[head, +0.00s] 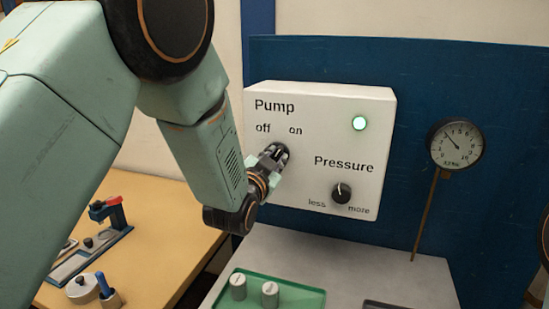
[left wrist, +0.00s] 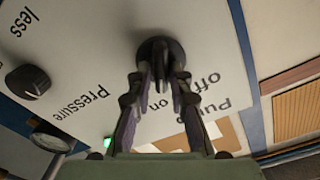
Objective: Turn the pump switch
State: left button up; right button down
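The pump switch (left wrist: 159,50) is a dark round knob with a raised ridge on the white panel (head: 325,100), below the "off" and "on" labels. In the left wrist view the ridge points roughly toward "on". My left gripper (head: 274,157) is at the switch and covers most of it in the head view. In the left wrist view its fingers (left wrist: 160,82) lie on both sides of the ridge, tips close in on it; exact contact is hard to see. The round lamp (head: 360,123) at the panel's upper right is lit pale green. My right gripper is not in view.
The pressure knob (head: 341,192) is to the lower right on the same panel. A gauge (head: 456,144) on a thin stem stands farther right. A green tray (head: 310,300) with small white cylinders is below. A wooden table (head: 150,245) with small apparatus is at left.

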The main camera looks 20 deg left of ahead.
pick_arm(q)
jog(key=o, duration=0.3)
jog(key=shift+r, duration=0.1)
jog(key=s, duration=1.2)
jog(key=shift+a, duration=0.2)
